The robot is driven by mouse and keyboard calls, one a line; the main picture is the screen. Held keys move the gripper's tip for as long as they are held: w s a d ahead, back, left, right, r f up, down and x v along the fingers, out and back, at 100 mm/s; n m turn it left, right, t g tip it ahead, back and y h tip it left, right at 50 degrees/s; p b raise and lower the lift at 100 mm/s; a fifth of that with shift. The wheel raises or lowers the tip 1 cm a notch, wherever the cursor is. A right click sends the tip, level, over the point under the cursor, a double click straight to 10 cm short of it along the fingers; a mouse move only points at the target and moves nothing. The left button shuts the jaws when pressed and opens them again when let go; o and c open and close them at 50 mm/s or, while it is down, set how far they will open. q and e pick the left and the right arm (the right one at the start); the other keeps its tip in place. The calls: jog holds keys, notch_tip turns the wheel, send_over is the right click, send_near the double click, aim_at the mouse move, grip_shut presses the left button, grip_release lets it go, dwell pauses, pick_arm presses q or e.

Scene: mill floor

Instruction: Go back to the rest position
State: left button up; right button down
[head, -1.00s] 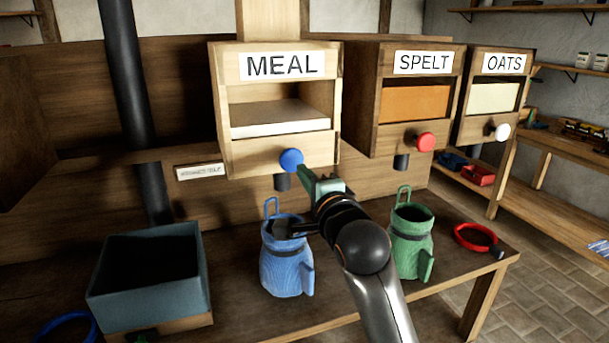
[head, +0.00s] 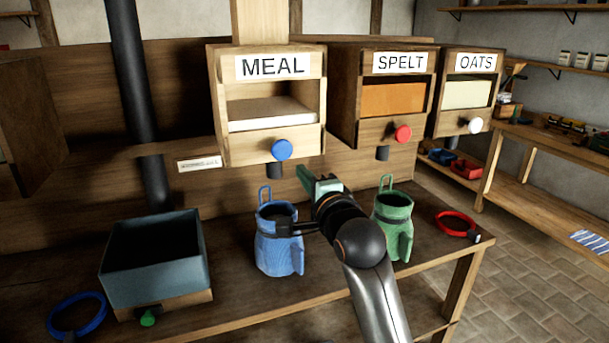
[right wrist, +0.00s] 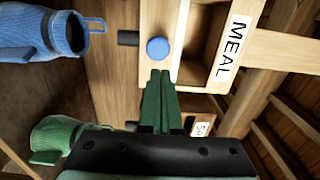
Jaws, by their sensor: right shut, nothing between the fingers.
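The blue knob sits on the MEAL bin (head: 272,107), above a dark spout. My left gripper is not in view.
A blue jug (head: 280,248) and a green jug (head: 393,222) stand on the bench under the arm. A blue-grey box (head: 155,262) is at left, near a blue ring (head: 78,316). A red ring (head: 457,225) lies at right. SPELT (head: 400,63) and OATS (head: 475,62) bins stand right of MEAL.

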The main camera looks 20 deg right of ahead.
jog(key=shift+w, duration=0.1)
jog(key=s+f+n+g, duration=0.2)
jog(key=s+f+n, duration=0.1)
jog(key=f, duration=0.7)
jog(key=s+f+n+g, duration=0.1)
jog(key=s+f+n, duration=0.25)
jog(key=f, duration=0.55)
jog(key=s+f+n+g, duration=0.2)
jog(key=s+f+n, duration=0.1)
jog(key=f, duration=0.7)
jog(key=s+f+n+g, duration=0.2)
jog(key=s+f+n, duration=0.3)
jog(key=s+f, duration=0.4)
jog(key=s+f+n+g+y, duration=0.1)
jog(key=s+f+n, duration=0.4)
jog(key=s+f, duration=0.4)
jog(key=s+a, duration=0.1)
jog(key=s, duration=0.4)
jog(key=shift+s+g, duration=0.15)
jog(key=shift+g, duration=0.25)
